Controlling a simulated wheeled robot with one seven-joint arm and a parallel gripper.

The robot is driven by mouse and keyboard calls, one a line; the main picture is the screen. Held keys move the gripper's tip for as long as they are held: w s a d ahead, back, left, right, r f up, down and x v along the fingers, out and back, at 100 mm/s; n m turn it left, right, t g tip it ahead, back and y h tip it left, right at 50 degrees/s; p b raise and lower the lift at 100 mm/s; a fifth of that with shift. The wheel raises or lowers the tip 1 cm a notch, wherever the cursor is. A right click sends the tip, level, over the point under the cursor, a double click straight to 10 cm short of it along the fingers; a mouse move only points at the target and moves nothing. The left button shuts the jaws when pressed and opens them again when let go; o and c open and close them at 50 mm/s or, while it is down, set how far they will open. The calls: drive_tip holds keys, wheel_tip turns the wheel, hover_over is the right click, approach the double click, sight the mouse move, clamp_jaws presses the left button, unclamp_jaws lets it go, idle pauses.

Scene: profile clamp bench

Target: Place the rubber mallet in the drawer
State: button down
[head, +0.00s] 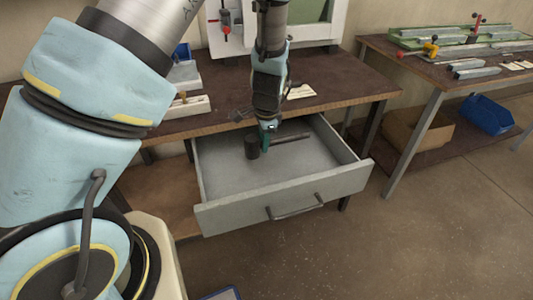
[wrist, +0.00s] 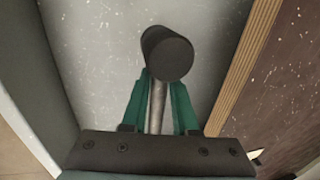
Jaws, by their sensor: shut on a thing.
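The rubber mallet has a dark cylindrical head (head: 252,146) and a long handle (head: 290,137). It shows over the open grey drawer (head: 190,176) in the head view. In the wrist view the black mallet head (wrist: 168,54) stands just beyond the fingertips. My gripper (head: 267,128), with green fingers, is shut on the mallet's handle near the head; the fingers also show in the wrist view (wrist: 160,92). The mallet is inside the drawer's outline, over its bare floor. I cannot tell whether it touches the floor.
The drawer's front panel with a bar handle (head: 295,207) faces the open floor. The brown bench top (head: 345,84) lies above and behind the drawer. A second bench (head: 440,76) at right holds metal profiles and clamps, with a blue bin (head: 487,114) below.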

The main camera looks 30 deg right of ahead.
drive_tip(key=shift+s+p+x, duration=0.25)
drive_tip(key=shift+x, duration=1)
drive_tip(key=shift+s+p+x, duration=0.25)
drive_tip(key=shift+x, duration=1)
drive_tip(key=shift+f, duration=0.15)
drive_tip(key=shift+f, duration=0.1)
drive_tip(key=c, duration=0.7)
unclamp_jaws()
drive_tip(key=shift+a, duration=0.1)
drive_tip(key=b+v, duration=0.2)
drive_tip(key=v, duration=1)
drive_tip(key=shift+w+b, duration=0.1)
drive_tip(key=shift+b, duration=0.25)
